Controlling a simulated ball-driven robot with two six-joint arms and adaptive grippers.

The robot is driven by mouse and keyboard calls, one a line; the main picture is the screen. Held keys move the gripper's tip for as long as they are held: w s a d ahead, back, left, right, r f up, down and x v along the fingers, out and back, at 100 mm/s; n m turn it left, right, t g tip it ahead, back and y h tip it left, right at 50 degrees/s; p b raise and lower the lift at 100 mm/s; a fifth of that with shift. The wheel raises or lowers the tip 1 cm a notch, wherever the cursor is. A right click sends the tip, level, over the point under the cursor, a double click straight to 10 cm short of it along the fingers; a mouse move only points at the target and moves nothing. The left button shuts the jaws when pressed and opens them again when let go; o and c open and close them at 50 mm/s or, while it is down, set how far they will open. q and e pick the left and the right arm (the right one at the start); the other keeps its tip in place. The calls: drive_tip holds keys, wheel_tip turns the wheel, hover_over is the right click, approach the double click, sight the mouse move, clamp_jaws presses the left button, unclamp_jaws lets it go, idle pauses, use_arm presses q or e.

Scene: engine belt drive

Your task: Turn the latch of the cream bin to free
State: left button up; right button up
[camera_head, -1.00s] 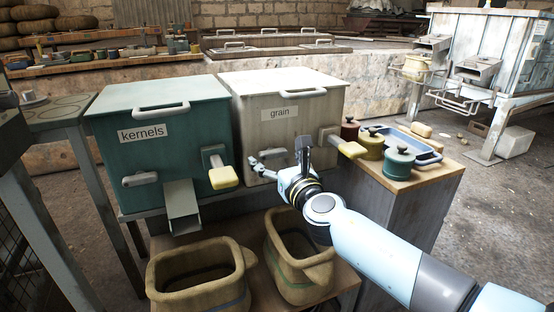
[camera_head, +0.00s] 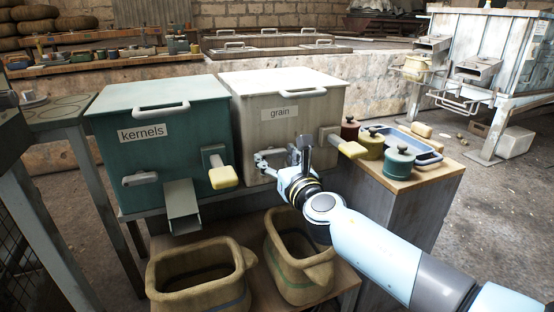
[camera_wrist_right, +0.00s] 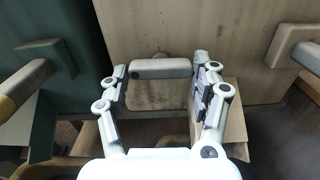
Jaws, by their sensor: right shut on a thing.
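The cream bin (camera_head: 262,135), labelled "grain", stands beside the green bin; it also fills the back of the right wrist view (camera_wrist_right: 155,25). Its latch (camera_wrist_right: 160,68) is a short grey bar lying level on the bin's front, seen in the right wrist view. My right gripper (camera_head: 284,158) is at the lower front of this bin. In the head view the fingers mostly hide the latch. My left gripper is not in view.
The green "kernels" bin (camera_head: 160,125) stands left, with its own latch (camera_head: 140,179), spout (camera_head: 182,205) and yellow-gripped handle (camera_head: 222,175). The cream bin's yellow-gripped handle (camera_head: 350,149) sticks out right of my gripper. Two sacks (camera_head: 200,270) stand below. Lidded pots (camera_head: 398,165) stand right.

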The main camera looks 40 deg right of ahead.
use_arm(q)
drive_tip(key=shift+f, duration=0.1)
use_arm(e)
drive_tip(key=shift+f+m+b, duration=0.1)
drive_tip(key=shift+m+b, duration=0.4)
drive_tip(key=shift+m, duration=0.7)
drive_tip(key=shift+m+b, duration=0.35)
drive_tip(key=shift+m, duration=0.65)
drive_tip(key=m+b, duration=0.2)
drive_tip(key=m, duration=0.4)
drive_tip(key=m+b, duration=0.2)
drive_tip(key=m, duration=0.3)
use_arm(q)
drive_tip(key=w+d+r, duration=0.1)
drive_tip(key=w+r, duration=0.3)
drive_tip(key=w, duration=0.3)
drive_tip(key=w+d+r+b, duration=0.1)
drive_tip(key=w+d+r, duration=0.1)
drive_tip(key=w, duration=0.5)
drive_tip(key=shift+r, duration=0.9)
use_arm(e)
drive_tip(key=shift+m, duration=1.2)
drive_tip(key=o, duration=1.2)
